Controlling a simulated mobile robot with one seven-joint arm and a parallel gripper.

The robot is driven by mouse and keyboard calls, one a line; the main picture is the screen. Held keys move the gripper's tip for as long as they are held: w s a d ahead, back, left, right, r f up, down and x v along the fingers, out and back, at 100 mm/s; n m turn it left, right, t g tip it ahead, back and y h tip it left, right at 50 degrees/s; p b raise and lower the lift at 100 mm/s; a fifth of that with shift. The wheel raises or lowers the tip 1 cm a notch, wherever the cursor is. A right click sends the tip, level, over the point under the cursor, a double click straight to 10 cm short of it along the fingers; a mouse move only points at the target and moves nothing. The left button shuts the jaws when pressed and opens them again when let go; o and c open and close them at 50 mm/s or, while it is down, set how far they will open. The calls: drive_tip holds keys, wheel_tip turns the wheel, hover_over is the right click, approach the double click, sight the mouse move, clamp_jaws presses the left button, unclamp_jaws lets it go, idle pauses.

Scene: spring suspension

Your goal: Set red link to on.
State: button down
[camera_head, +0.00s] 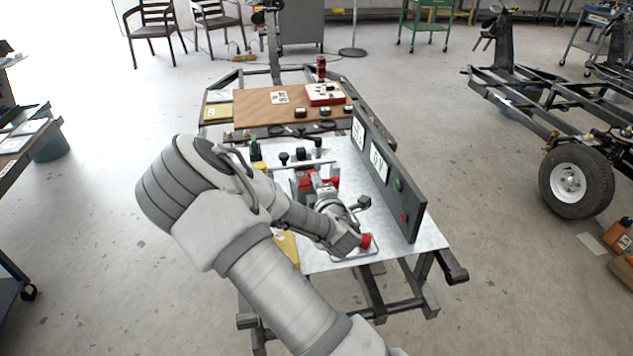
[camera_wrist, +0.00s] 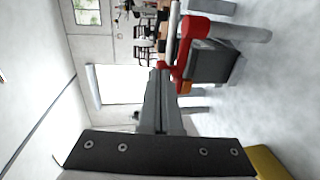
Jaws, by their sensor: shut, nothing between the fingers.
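The red link shows in the wrist view as a curved red arm (camera_wrist: 207,30) beside a dark grey block. In the head view, red parts (camera_head: 305,181) of the same mechanism show on the metal bench top, partly hidden by my arm. My gripper (camera_wrist: 158,74) is shut and empty; its fingertips are right beside the lower end of the red arm. I cannot tell if they touch it. In the head view my gripper (camera_head: 319,182) reaches into the mechanism, and its tips are hard to make out.
A dark upright panel (camera_head: 389,172) with a green and a red button stands along the bench's right side. A red knob (camera_head: 365,241) sits near the front edge. A light horizontal bar (camera_head: 302,164) and black knobs lie behind the mechanism. A wooden board (camera_head: 262,105) is farther back.

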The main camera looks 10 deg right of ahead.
sight(309, 172)
drive_tip(key=shift+w+a+m+h, duration=0.2)
drive_tip(key=shift+m+h, duration=0.2)
drive_tip(key=shift+h, duration=0.2)
drive_tip(key=shift+w+a+b, duration=0.2)
drive_tip(key=shift+w+b, duration=0.1)
drive_tip(key=shift+w, duration=0.4)
drive_tip(key=shift+w+a+b, duration=0.15)
drive_tip(key=shift+w+b, duration=0.15)
drive_tip(key=shift+w, duration=0.4)
drive_tip(key=shift+s+a, duration=0.1)
